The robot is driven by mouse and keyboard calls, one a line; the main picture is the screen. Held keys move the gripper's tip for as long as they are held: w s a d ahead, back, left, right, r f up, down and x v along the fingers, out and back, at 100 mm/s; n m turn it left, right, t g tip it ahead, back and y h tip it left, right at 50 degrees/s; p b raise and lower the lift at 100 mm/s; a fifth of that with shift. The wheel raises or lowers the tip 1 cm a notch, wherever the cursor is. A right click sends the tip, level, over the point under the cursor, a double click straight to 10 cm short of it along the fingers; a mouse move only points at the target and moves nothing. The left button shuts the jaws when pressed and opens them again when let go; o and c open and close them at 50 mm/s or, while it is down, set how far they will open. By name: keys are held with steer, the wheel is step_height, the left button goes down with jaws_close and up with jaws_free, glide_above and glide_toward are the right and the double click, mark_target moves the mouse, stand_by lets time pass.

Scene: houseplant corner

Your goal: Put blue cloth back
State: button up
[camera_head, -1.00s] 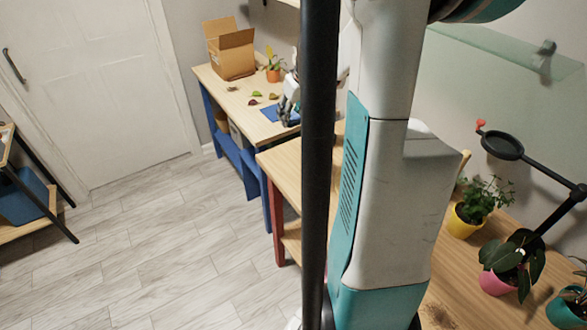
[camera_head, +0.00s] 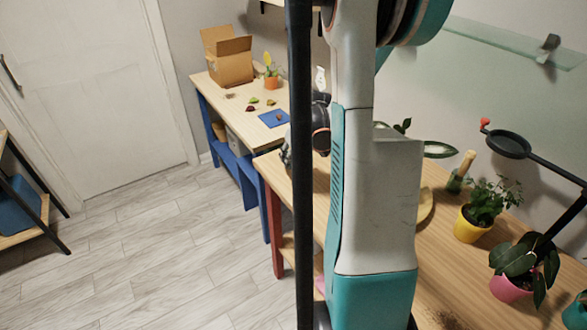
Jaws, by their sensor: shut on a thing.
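A flat blue square (camera_head: 273,119), which looks like the blue cloth or a mat, lies on the far table. A small reddish thing (camera_head: 279,117) rests on it. My gripper (camera_head: 286,157) is nearer to me than the blue square, by the near table's far left corner. Only a small dark part of it shows left of the black pole. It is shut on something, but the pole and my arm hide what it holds.
The far table (camera_head: 228,100) carries an open cardboard box (camera_head: 228,62), an orange-potted plant (camera_head: 271,82) and several leaves. The near table (camera_head: 455,270) holds a yellow pot (camera_head: 467,228), a pink pot (camera_head: 508,289) and a black lamp-like arm (camera_head: 508,144). Floor at left is clear.

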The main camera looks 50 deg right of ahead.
mark_target(294, 166)
steer(key=shift+f+b, duration=0.7)
steer(key=shift+f, duration=1.35)
steer(key=shift+f, duration=0.15)
steer(key=o, duration=1.2)
steer(key=shift+r, duration=0.3)
steer(key=p+v, duration=0.4)
steer(key=v, duration=0.7)
steer(key=shift+r, duration=0.35)
steer(key=shift+s+a, duration=0.1)
steer(key=shift+s, duration=0.05)
